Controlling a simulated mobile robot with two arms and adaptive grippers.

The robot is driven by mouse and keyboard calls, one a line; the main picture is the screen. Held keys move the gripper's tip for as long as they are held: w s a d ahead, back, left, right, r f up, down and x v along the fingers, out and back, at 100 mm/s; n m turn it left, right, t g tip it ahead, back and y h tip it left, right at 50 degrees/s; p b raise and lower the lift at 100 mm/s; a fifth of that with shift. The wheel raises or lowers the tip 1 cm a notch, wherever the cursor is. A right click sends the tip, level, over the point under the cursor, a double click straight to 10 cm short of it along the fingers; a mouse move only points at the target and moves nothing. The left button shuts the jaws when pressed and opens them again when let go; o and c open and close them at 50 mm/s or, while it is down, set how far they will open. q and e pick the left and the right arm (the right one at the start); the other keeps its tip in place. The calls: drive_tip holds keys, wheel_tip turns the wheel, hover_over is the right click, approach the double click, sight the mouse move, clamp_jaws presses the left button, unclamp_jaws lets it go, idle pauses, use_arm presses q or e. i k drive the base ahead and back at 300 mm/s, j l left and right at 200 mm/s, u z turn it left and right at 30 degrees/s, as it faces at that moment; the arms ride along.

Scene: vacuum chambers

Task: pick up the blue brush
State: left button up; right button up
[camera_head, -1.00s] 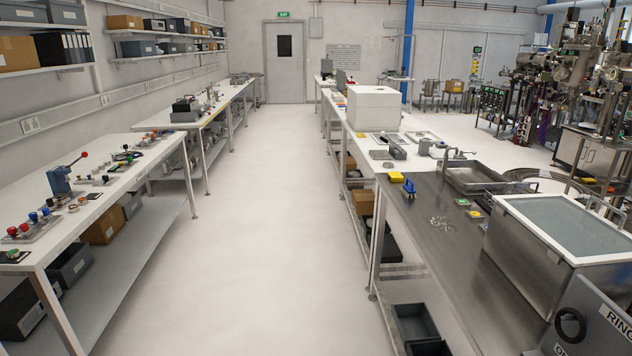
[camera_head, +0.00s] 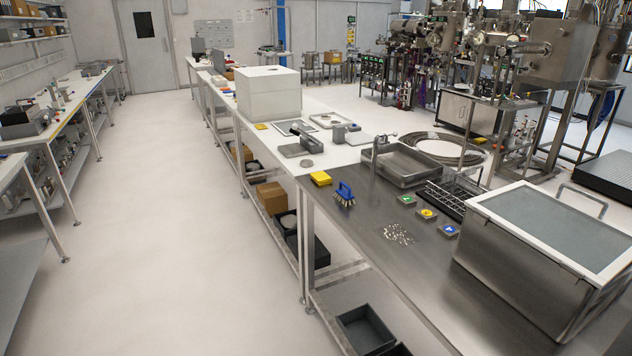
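A blue brush (camera_head: 344,194) with pale bristles stands bristles down near the left edge of the dark steel bench top (camera_head: 385,270). A yellow block (camera_head: 321,178), perhaps a sponge, lies just behind it to the left. A scatter of small pale bits (camera_head: 398,234) lies on the steel in front of the brush, to the right. Neither of my grippers is in view.
A sink (camera_head: 408,166) with a tap is behind the brush to the right. A lidded steel tank (camera_head: 540,255) fills the right front. The aisle floor (camera_head: 190,210) on the left is clear.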

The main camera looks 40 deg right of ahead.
sight(346, 195)
drive_tip(key=i, duration=1.8)
drive_tip(key=i+z, duration=0.3)
drive_tip(key=i+j+z, duration=0.25)
drive_tip(key=i, duration=0.2)
drive_tip(key=i+j+z, duration=0.15)
drive_tip(key=i+z, duration=0.15)
